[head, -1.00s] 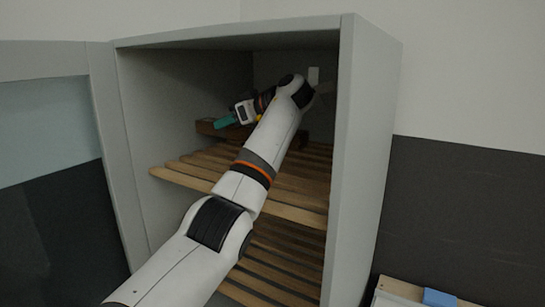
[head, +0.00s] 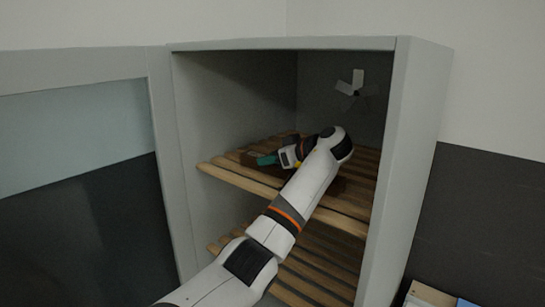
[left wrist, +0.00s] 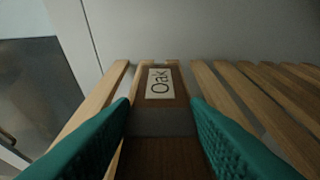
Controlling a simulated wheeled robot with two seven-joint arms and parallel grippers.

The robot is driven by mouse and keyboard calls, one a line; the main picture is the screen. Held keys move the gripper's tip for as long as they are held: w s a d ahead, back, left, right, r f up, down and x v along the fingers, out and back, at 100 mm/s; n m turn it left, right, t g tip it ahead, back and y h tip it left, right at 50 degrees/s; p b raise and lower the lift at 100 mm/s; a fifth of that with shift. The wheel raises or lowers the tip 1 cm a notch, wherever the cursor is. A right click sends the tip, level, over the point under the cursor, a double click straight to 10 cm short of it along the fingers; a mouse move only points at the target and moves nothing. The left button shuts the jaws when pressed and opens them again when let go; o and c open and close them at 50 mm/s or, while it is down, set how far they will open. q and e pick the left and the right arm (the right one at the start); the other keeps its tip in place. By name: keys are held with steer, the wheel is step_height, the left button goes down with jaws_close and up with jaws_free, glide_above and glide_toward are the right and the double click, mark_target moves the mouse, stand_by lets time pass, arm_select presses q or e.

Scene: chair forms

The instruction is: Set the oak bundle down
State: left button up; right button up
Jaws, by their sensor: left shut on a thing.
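The oak bundle (left wrist: 163,157) is a dark brown block with a grey band and a cream label reading "Oak". My left gripper (head: 265,160) is shut on it, with one teal finger on each side in the left wrist view (left wrist: 160,116). In the head view the gripper is inside the grey cabinet, low over the upper slatted shelf (head: 237,181). My right gripper is not in view.
The cabinet's side wall (head: 411,150) stands to the right of my arm, and its open door (head: 80,105) is at the left. A lower slatted shelf (head: 318,270) is below. A small fan (head: 352,88) is on the back wall. Bare slats show right of the bundle.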

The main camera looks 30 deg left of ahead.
arm_select(q)
steer(key=shift+f, duration=0.15)
steer(key=o, duration=1.1)
steer(key=shift+w+d, duration=0.1)
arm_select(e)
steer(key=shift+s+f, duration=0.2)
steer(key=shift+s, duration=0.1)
arm_select(q)
steer(key=shift+o, duration=0.2)
steer(key=shift+r, duration=0.2)
steer(key=shift+d+b, duration=0.25)
steer(key=shift+b, duration=0.05)
steer(key=b+v, duration=0.3)
steer(key=v, duration=0.3)
steer(key=shift+d, duration=0.3)
steer(key=shift+d+r, duration=0.2)
steer(key=shift+r, duration=0.05)
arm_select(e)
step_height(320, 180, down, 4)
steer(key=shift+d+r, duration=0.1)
arm_select(q)
steer(key=shift+a, duration=0.1)
